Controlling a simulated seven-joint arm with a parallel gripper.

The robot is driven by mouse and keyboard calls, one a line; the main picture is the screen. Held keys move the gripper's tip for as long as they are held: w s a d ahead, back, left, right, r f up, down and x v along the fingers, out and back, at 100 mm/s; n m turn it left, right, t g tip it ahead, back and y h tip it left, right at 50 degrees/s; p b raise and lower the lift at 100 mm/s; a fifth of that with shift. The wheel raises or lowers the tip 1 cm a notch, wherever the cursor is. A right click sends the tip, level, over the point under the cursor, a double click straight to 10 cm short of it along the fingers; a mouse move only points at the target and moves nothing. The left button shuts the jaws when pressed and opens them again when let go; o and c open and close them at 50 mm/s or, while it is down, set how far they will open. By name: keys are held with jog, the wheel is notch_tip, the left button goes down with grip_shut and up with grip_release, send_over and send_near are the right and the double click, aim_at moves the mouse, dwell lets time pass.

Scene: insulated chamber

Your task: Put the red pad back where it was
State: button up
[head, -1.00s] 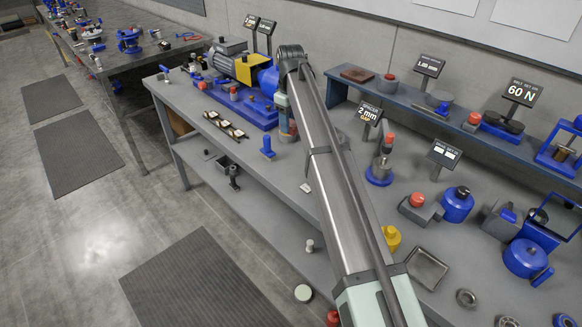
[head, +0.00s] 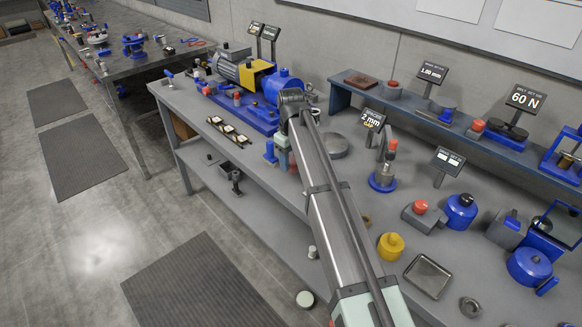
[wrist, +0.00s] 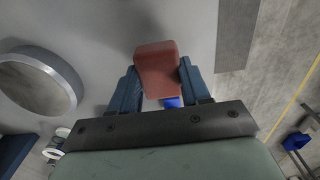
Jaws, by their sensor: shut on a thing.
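In the wrist view the red pad (wrist: 157,66) is between the two blue fingers of my gripper (wrist: 158,72), which is shut on it. A small blue piece (wrist: 172,102) shows just below the pad; I cannot tell whether it is joined to it. I cannot tell from these frames which spot the pad came from.
A round grey disc (head: 335,146) lies right of my gripper. A strip of pale blocks (head: 229,131) and a blue-based pump (head: 240,112) are farther left. A yellow knob (head: 390,246) stands nearer the front.

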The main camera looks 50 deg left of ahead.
aim_at(291, 161)
jog(key=shift+f, duration=1.55)
jog(key=shift+f, duration=0.15)
jog(key=o, duration=1)
notch_tip(291, 161, up, 12)
jog(key=shift+r, duration=0.2)
